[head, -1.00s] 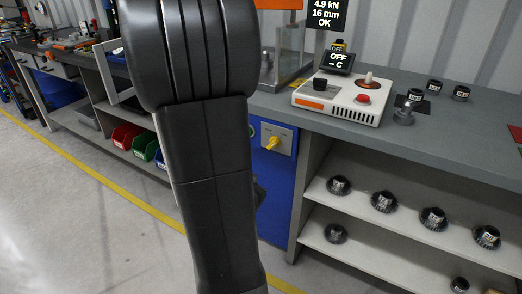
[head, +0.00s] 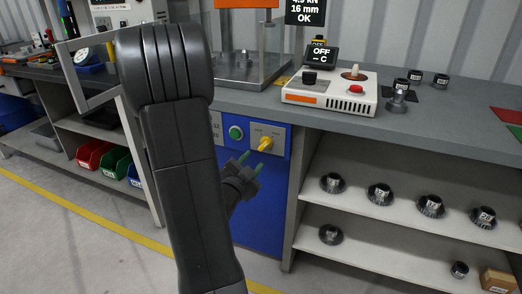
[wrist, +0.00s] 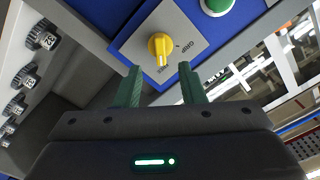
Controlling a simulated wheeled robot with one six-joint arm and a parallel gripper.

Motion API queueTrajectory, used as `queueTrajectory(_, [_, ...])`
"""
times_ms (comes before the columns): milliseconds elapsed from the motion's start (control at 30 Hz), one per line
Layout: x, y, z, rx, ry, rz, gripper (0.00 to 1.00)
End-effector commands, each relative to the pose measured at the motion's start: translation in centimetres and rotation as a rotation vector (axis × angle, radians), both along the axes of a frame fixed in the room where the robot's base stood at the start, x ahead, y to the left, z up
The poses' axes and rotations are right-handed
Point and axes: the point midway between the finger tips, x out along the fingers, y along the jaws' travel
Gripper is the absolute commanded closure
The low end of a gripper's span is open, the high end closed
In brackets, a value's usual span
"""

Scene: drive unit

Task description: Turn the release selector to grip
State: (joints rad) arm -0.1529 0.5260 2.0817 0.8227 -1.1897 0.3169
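The release selector is a yellow knob (head: 265,144) on a grey plate (head: 276,134) on the blue front of the drive unit. The knob's nose seems to lie towards FREE. My gripper (head: 249,161) has two green fingers, apart and empty, just below and left of the knob in the head view. In the wrist view my gripper (wrist: 160,72) is open, and its fingers do not appear to touch the knob.
A green button (head: 236,132) sits left of the selector, close to my fingers. A white control box (head: 330,93) stands on the bench top (head: 430,115). Shelves with several dark collars (head: 380,193) are to the right. Red (head: 93,153) and green bins are at the left.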

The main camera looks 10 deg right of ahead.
Motion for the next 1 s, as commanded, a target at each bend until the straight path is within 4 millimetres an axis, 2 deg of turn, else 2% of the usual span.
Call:
queueTrajectory(200, [3.8, -2.6, -0.1, -0.001, 0.000, -0.001, 0.64])
queueTrajectory(400, [6.0, -4.1, 0.0, 0.000, 0.000, 0.000, 0.64])
queueTrajectory(800, [6.8, -4.6, 0.0, 0.000, 0.001, 0.002, 0.64])
queueTrajectory(833, [6.8, -4.6, 0.0, 0.000, 0.001, 0.002, 0.66])
queueTrajectory(1000, [6.8, -4.5, 0.0, 0.000, 0.001, 0.002, 0.99])
